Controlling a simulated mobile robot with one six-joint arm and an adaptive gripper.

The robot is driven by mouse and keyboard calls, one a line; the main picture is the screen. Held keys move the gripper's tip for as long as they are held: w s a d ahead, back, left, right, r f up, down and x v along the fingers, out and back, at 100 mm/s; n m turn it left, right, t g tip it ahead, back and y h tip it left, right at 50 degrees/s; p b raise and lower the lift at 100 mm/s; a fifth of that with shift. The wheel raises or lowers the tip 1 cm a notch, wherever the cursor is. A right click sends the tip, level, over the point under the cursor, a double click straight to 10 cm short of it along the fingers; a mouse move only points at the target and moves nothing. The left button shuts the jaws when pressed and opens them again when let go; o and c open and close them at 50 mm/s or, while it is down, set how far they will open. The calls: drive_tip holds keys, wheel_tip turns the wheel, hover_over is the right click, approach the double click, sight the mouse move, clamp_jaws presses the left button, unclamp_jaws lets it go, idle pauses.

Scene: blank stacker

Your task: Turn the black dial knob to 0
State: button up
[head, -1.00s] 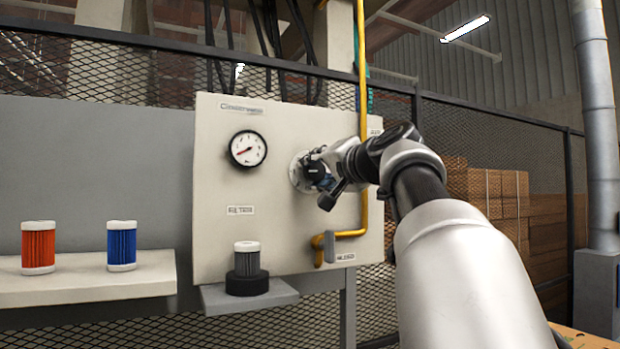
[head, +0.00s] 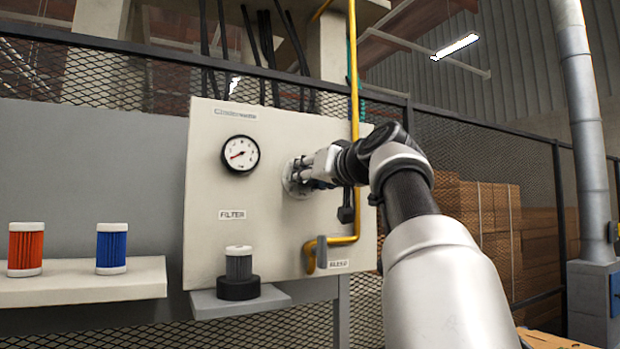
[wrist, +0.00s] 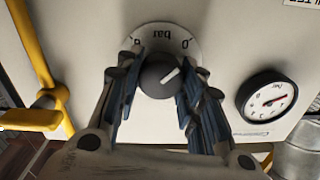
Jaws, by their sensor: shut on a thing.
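The black dial knob (wrist: 157,76) is in the wrist view, between the two fingers of my gripper (wrist: 160,85). The fingers are shut on it from both sides. Its white pointer line slants up and to the right, toward the side of the 0 mark. In the head view my gripper (head: 312,170) covers the knob, and only the rim of the plate (head: 289,184) shows.
A round gauge (head: 240,154) with a red needle is on the panel (head: 215,260), left of the dial. A yellow pipe (head: 353,90) runs close by on the right. A filter (head: 238,264) stands below, and red (head: 26,249) and blue (head: 111,248) filters stand on the left shelf.

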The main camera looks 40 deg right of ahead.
idle(0.3)
drive_tip(key=o, duration=1.1)
drive_tip(key=shift+c, duration=0.2)
drive_tip(key=shift+s, duration=0.15)
drive_tip(key=v, duration=1.1)
drive_tip(key=shift+s, duration=0.4)
